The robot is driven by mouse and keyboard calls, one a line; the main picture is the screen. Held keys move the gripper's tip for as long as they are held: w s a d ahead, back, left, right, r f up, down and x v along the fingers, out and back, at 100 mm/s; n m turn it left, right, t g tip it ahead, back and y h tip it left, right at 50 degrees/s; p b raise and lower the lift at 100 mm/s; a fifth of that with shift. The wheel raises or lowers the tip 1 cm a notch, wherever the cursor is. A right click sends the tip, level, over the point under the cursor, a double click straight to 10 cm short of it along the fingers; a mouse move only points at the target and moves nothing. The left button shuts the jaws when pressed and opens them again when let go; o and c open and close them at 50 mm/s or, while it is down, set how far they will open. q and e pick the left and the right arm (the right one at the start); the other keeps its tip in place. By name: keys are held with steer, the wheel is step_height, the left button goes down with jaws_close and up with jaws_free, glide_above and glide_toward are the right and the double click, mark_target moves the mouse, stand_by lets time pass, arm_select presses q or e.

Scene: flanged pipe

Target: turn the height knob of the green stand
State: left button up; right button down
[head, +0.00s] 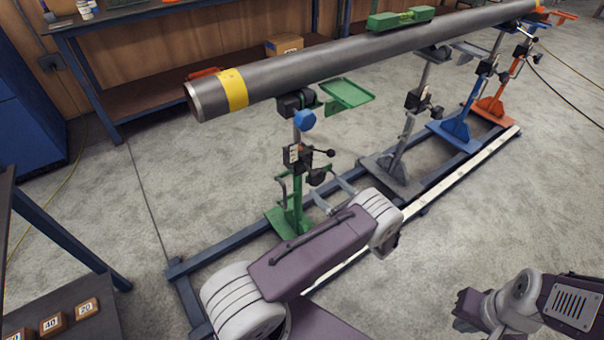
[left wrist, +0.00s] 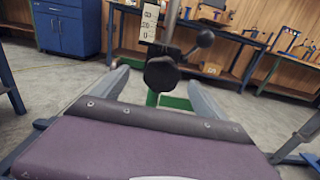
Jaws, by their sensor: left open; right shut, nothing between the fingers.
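The green stand (head: 290,215) holds up the near end of the grey pipe (head: 330,65). A black lobed knob (head: 316,177) sits on its post, below a ball-ended lever (head: 329,152) and a white scale plate (head: 292,154). My left gripper (head: 332,194) is open, its grey fingers pointing at the stand. In the left wrist view the knob (left wrist: 162,73) appears between the two fingertips; whether they are level with it in depth I cannot tell. The scale plate (left wrist: 149,22) shows above it. My right gripper (head: 470,308) is at the lower right, shut and empty, fingers hard to make out.
Grey (head: 395,165), blue (head: 455,130) and orange (head: 493,105) stands line the dark blue floor rail (head: 240,236) behind. A green level (head: 400,18) lies on the pipe. A workbench (head: 110,18) stands at the back. Numbered blocks (head: 52,324) lie at lower left.

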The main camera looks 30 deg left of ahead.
mark_target(319, 179)
arm_select(q)
steer(key=shift+w+a+f, duration=0.45)
steer(key=shift+w+a, duration=0.2)
steer(key=b+x, duration=0.1)
steer(key=x, duration=0.5)
steer(key=shift+a+b, duration=0.25)
steer(key=shift+b, duration=0.05)
steer(key=shift+w+a+r, duration=0.15)
steer(key=shift+w+a, duration=0.1)
steer(key=shift+a, duration=0.3)
steer(key=c, duration=1.4)
steer(key=shift+o, duration=0.2)
arm_select(e)
steer(key=shift+w+f, duration=0.15)
steer(key=shift+f, duration=0.4)
steer(key=shift+w+f, duration=0.15)
steer(key=shift+f, duration=0.35)
arm_select(q)
steer(key=n, duration=0.3)
steer(key=shift+n+b, duration=0.3)
steer(key=shift+n, duration=0.1)
steer(key=shift+s+n, duration=0.15)
steer(key=shift+n, duration=1.65)
arm_select(e)
steer(key=shift+f, duration=0.5)
